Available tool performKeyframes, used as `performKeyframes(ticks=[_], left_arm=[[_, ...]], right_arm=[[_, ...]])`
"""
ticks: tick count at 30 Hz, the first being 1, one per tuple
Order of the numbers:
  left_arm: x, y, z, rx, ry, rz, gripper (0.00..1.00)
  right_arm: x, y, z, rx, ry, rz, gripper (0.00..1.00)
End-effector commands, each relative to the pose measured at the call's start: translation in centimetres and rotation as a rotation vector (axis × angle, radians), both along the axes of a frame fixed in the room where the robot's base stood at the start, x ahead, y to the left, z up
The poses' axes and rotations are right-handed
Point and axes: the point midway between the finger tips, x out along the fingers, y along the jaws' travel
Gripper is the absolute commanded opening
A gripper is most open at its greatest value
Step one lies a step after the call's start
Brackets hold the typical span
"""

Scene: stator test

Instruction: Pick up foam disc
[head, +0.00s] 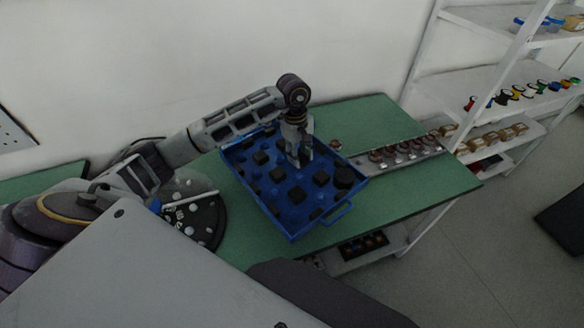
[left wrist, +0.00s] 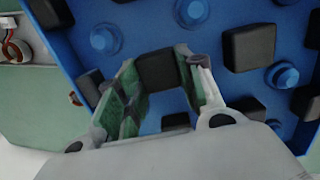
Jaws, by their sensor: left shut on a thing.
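A blue tray (head: 293,228) with pegs and several dark, block-like foam pieces lies on the green table. My left gripper (head: 304,160) reaches down into the middle of the tray. In the left wrist view, its two green-padded fingers (left wrist: 158,62) stand on either side of a dark foam piece (left wrist: 157,72) and are shut on it. That piece looks square-edged from here; I cannot tell whether it is a disc. A larger, rounder dark piece (head: 345,177) sits at the tray's right corner. My right gripper is not in view.
A round black plate (head: 205,225) with small white parts is left of the tray. A metal rail (head: 405,153) with copper-coloured stators runs off to the right. White shelves (head: 500,85) with small coloured parts stand beyond it. The green table (head: 375,115) is clear behind the rail.

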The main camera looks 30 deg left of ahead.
Motion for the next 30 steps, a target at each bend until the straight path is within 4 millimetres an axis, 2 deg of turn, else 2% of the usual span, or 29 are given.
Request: performKeyframes(ticks=[15, 30], left_arm=[[-0.79, 0.58, 0.2, 0.008, 0.01, -0.282, 0.0], [-0.8, 0.6, 0.2, 0.013, 0.016, -0.321, 0.0]], right_arm=[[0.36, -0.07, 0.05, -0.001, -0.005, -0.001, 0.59], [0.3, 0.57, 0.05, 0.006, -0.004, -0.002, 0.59]])
